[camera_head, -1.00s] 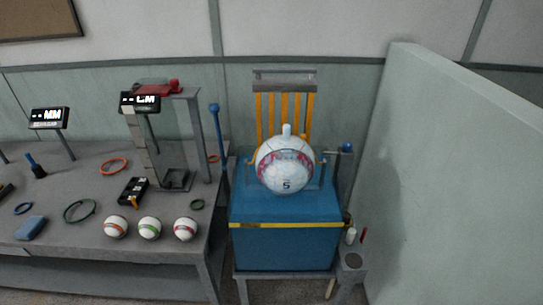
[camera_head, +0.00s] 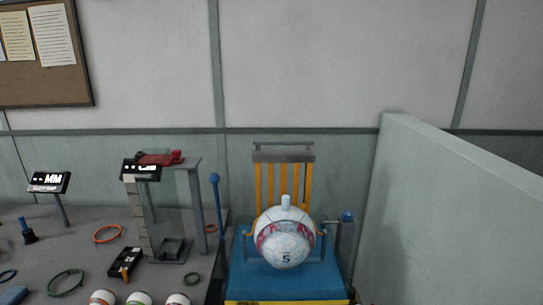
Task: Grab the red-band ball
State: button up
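Three small white balls with coloured bands sit in a row on the grey table, cut off by the bottom edge of the view. The left ball (camera_head: 102,297) shows a reddish-orange band, the middle ball (camera_head: 139,299) a green one, and the right ball (camera_head: 177,299) a red one. Only their tops show, so I cannot tell for sure which the red-band ball is. A large white ball (camera_head: 285,250) with red-pink markings and a "5" sits in the press on a blue base (camera_head: 240,280). My gripper is not in view.
The grey table (camera_head: 95,270) also holds a grey stand (camera_head: 195,210) with a display (camera_head: 141,170), an "MM" display (camera_head: 50,182), a black device (camera_head: 125,263), and orange (camera_head: 107,234) and green rings (camera_head: 66,282). A pale partition (camera_head: 430,220) stands on the right.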

aim_at(284, 235)
jog(key=i+j, duration=0.15)
jog(key=i, duration=0.3)
jog(key=i+j, duration=0.15)
jog(key=i, duration=0.25)
jog(key=i+j, duration=0.15)
jog(key=i, duration=0.3)
jog(key=i+j, duration=0.15)
jog(key=i, duration=0.25)
